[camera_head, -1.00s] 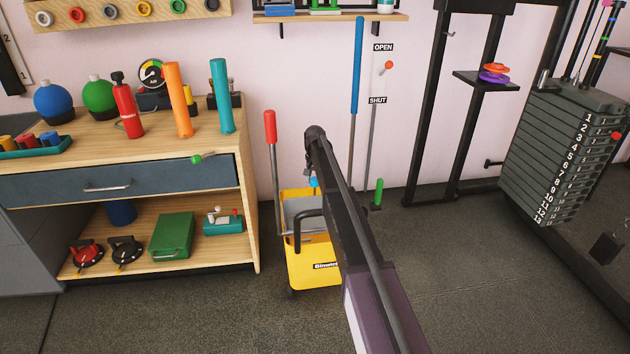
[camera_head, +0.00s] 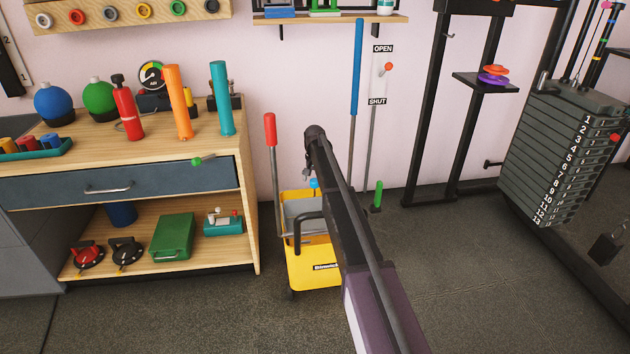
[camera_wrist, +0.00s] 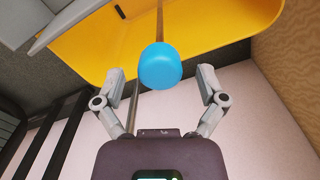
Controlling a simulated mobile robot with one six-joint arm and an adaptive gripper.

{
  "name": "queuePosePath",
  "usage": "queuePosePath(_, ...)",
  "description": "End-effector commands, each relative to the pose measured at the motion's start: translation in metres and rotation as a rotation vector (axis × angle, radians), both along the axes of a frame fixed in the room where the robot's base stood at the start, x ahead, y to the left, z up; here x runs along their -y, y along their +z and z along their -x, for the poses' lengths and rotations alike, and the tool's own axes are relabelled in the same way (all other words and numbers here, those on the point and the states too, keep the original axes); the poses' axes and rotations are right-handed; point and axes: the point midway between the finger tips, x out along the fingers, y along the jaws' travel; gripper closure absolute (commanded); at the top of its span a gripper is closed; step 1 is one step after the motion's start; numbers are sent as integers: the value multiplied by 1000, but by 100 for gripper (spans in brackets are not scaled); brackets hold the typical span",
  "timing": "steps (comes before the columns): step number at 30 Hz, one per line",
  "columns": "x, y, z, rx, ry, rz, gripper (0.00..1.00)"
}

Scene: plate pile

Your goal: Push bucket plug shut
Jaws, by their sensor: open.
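The yellow bucket (camera_head: 312,268) stands on the floor beside the shelf unit. Its grey inner part (camera_head: 300,213) shows at the top. A blue knob (camera_head: 314,183) sits at the bucket's upper back, partly hidden by my arm. In the wrist view, the yellow bucket (camera_wrist: 215,45) fills the top. The blue knob (camera_wrist: 160,66), on a thin rod, is between the fingers of my gripper (camera_wrist: 161,84). The fingers are spread, with a gap on each side of the knob. In the head view, my arm hides most of the gripper. Whether the knob is the plug's handle is unclear.
A red-handled lever (camera_head: 270,130) rises at the bucket's left. A blue-handled pole (camera_head: 357,70) and an OPEN/SHUT wall panel (camera_head: 380,75) are behind. The wooden shelf unit (camera_head: 255,225) is close on the left. A weight rack (camera_head: 560,150) stands right. Front floor is clear.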

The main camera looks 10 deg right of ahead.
Motion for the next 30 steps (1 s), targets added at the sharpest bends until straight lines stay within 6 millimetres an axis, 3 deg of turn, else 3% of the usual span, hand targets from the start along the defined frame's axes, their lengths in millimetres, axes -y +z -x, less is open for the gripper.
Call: queuePosePath(30,0,86,0,0,0,0,10)
